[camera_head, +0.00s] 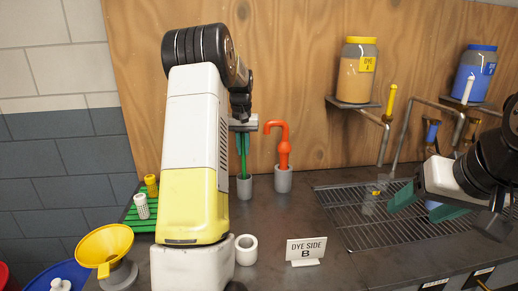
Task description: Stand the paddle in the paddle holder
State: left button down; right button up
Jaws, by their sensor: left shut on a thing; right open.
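The green paddle (242,150) hangs upright below my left gripper (243,126), which is shut on its top end. Its lower end meets the mouth of a grey cup-shaped holder (244,189) on the counter. It looks to be inside the cup, but how deep is hidden. My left arm covers part of the view just left of it. My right gripper (424,203) is open and empty over the wire rack at the right, with its teal fingertips apart.
An orange hooked tool (284,150) stands in a second grey cup (283,180) close by. A white roll (246,250) and a "Dye side B" sign (306,250) stand in front. The wire rack (350,215), jars and pipes fill the right. A yellow funnel (104,246) is at left.

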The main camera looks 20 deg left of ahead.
pick_arm(q)
jog(key=c, duration=1.4)
grip_release()
jog(key=shift+c, duration=0.2)
jog(key=shift+r, duration=0.1)
notch_tip(320, 180, up, 12)
jog(key=s, duration=0.2)
jog(key=s+d+r+m+t, duration=0.1)
jog(key=s+d+r, duration=0.3)
jog(key=s+d, duration=0.25)
jog(key=s+d+f+m+t+h, duration=0.1)
jog(key=s+d+f, duration=0.1)
jog(key=s, duration=0.6)
jog(key=s+d+f+t, duration=0.1)
jog(key=s+d+f, duration=0.1)
jog(key=s+d, duration=0.3)
jog(key=s+d+f+m+t+h, duration=0.1)
jog(key=s+d, duration=0.3)
jog(key=s, duration=0.8)
jog(key=shift+s+d+f+m+t+h, duration=0.15)
jog(key=shift+d+f+m+t+h, duration=0.15)
jog(key=shift+f+t, duration=0.15)
